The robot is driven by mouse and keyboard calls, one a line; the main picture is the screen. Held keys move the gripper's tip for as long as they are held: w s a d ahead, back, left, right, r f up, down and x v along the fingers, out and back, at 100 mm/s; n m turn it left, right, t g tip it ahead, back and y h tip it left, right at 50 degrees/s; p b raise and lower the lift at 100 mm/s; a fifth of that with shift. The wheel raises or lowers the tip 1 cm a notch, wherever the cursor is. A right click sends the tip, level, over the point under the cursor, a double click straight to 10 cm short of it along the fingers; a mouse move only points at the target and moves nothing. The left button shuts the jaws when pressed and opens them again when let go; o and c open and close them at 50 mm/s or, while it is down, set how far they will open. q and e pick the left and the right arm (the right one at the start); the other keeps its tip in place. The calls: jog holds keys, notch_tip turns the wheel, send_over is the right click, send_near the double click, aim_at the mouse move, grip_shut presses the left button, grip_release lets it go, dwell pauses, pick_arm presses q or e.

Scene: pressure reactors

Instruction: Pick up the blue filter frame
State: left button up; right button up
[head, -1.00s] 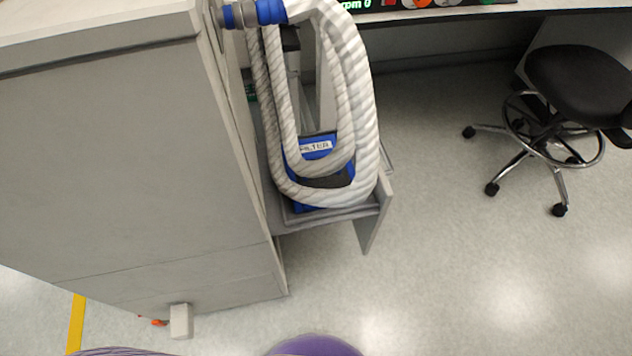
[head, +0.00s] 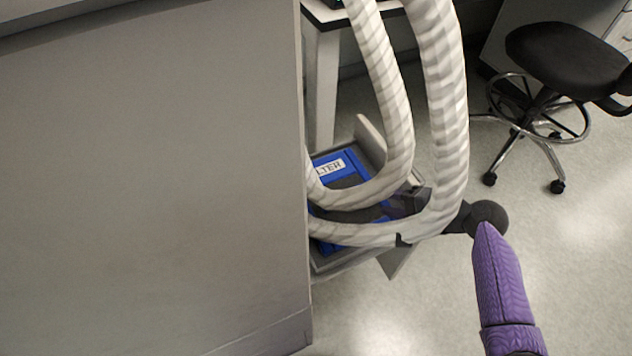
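The blue filter frame (head: 352,168) lies in a grey open drawer or tray, with a white label ending in "LTER" on its far edge. Its left end is hidden behind the grey cabinet, and pale hoses cross in front of it. My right gripper (head: 402,204) reaches in from the right, at the frame's right side. A hose partly covers the gripper, and its fingers are dark and unclear, so I cannot tell whether they are open or touch the frame. My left gripper is not in view.
Thick ribbed pale hoses (head: 452,110) hang in loops over the tray, close to my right gripper. A large grey cabinet (head: 150,190) fills the left. A black stool (head: 565,60) stands at the upper right. The floor at the lower right is clear.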

aim_at(353, 193)
jog(key=b+x, duration=0.6)
jog(key=x, duration=0.3)
jog(key=shift+w+a, duration=0.1)
jog(key=shift+a, duration=0.05)
jog(key=shift+w+a, duration=0.2)
jog(key=shift+r, duration=0.2)
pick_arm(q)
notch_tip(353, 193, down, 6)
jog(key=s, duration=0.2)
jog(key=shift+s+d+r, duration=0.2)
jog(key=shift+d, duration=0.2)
pick_arm(e)
grip_shut()
